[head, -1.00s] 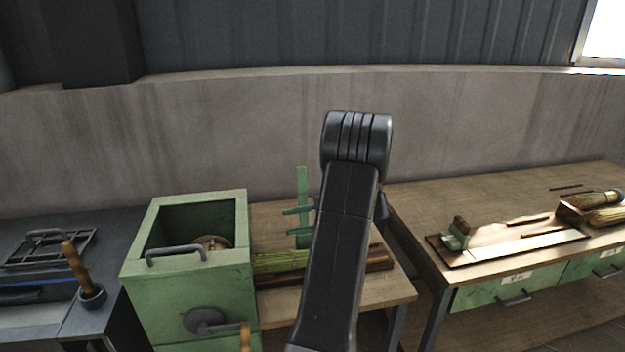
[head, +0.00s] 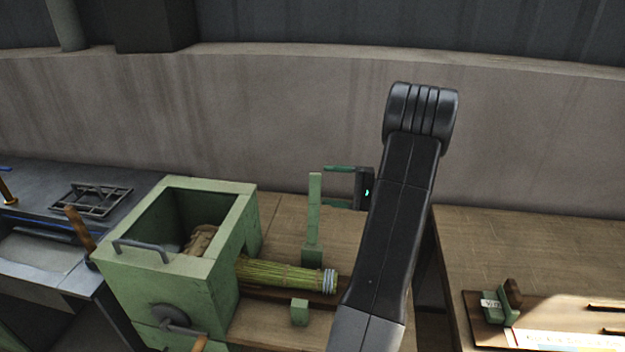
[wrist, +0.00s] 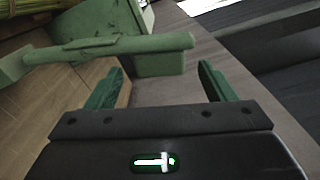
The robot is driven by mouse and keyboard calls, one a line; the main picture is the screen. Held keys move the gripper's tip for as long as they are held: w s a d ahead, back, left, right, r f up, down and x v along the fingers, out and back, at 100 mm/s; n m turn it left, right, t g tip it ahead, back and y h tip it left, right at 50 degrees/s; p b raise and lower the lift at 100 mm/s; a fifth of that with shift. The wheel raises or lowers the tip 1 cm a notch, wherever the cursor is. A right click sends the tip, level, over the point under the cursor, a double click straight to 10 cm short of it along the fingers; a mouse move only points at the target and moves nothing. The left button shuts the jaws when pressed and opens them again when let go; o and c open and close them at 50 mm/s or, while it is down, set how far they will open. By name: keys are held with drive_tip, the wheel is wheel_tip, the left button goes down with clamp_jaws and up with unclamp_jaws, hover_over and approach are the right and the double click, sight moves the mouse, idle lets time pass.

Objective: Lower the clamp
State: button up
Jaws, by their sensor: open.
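The clamp (head: 314,215) is a green upright arm on a short base, standing raised behind the straw bundle (head: 285,275). A small green block (head: 299,312) sits in front of the bundle. My gripper (head: 324,185) is open and empty, its two green fingers pointing left at the upper part of the clamp arm. In the wrist view the clamp arm (wrist: 110,48) crosses just beyond the fingertips of my gripper (wrist: 160,68). Its rounded end lies near the right finger. I cannot tell whether they touch.
A green box machine (head: 175,260) with a crank (head: 180,322) stands to the left and holds the bundle's other end. A grey bench (head: 50,240) is at far left. A wooden table (head: 530,240) with a board is at right. A wall runs behind.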

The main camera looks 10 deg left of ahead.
sight(310, 184)
drive_tip(key=a+p, duration=0.1)
drive_tip(key=a, duration=0.5)
drive_tip(key=shift+s+a, duration=0.1)
drive_tip(key=shift+a, duration=0.15)
drive_tip(key=shift+c, duration=0.3)
drive_tip(key=c, duration=1.3)
drive_tip(key=shift+c, duration=0.2)
drive_tip(key=shift+s+a+f+b, duration=0.1)
drive_tip(key=shift+b, duration=0.25)
